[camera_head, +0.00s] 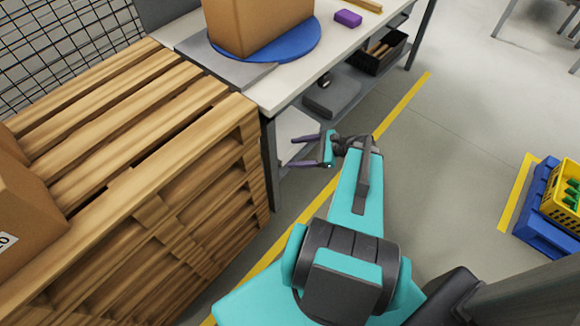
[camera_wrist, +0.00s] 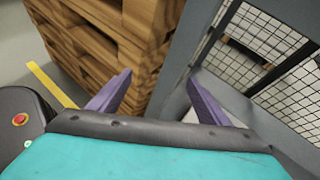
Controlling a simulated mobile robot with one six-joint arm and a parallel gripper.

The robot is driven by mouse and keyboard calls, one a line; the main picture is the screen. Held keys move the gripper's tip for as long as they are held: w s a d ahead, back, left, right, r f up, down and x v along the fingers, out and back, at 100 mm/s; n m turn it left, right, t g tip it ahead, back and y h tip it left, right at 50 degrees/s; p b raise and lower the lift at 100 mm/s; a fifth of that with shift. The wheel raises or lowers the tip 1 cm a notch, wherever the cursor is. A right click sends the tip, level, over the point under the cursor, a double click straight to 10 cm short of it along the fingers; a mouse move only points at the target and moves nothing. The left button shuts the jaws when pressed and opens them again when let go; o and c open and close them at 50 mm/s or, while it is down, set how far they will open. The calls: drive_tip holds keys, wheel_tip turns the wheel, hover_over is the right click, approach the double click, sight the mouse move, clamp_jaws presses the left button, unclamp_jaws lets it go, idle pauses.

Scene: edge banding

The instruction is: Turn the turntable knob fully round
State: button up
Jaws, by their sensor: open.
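The blue round turntable (camera_head: 294,42) lies on the worktop at the top of the head view, with a large cardboard box (camera_head: 255,22) on it. I cannot make out a knob on it; the box hides part of the disc. My gripper (camera_head: 292,152) is open and empty, in front of the table and below the worktop edge, well apart from the turntable. Its two purple fingers point left, toward the space under the table. In the wrist view my gripper (camera_wrist: 160,77) shows its fingers spread with nothing between them; the turntable is not in that view.
Stacked wooden pallets (camera_head: 150,205) fill the left, with another box (camera_head: 25,205) on top. A purple block (camera_head: 348,18) lies on the worktop. A black bin (camera_head: 378,54) sits on the lower shelf. Wire fencing (camera_wrist: 262,55) shows in the wrist view.

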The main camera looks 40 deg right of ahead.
drive_tip(key=shift+s+a+f+n+g+y, duration=0.1)
drive_tip(key=shift+s+a+f+n+g, duration=0.1)
drive_tip(key=shift+a+f+n+g, duration=0.45)
drive_tip(key=shift+s+a+f+n+g+y, duration=0.15)
drive_tip(key=shift+s+a+f, duration=0.15)
drive_tip(key=shift+a, duration=0.7)
drive_tip(key=shift+s+a+f+n+g+y, duration=0.15)
drive_tip(key=shift+a+f+n+g, duration=0.25)
drive_tip(key=shift+a, duration=0.4)
drive_tip(key=shift+f, duration=0.1)
drive_tip(key=s+a+f+n+g+h, duration=0.1)
drive_tip(key=s+a+f+n+g, duration=0.25)
drive_tip(key=a, duration=0.35)
drive_tip(key=s+a+f+n+g, duration=0.3)
drive_tip(key=a+f+n+g, duration=0.15)
drive_tip(key=a, duration=0.25)
drive_tip(key=s+a+f+n+g+h, duration=0.2)
drive_tip(key=s+a+f+n+h, duration=0.1)
drive_tip(key=s+n, duration=0.3)
drive_tip(key=s+a+f+n+g+h, duration=0.2)
drive_tip(key=s+a+f+n+h, duration=0.1)
drive_tip(key=n, duration=0.6)
drive_tip(key=s+f+h, duration=0.1)
drive_tip(key=s+h, duration=0.1)
drive_tip(key=s, duration=0.1)
drive_tip(key=shift+f+n+g, duration=0.3)
drive_tip(key=shift+n+g, duration=0.1)
drive_tip(key=shift+s+d, duration=0.1)
drive_tip(key=shift+d, duration=0.05)
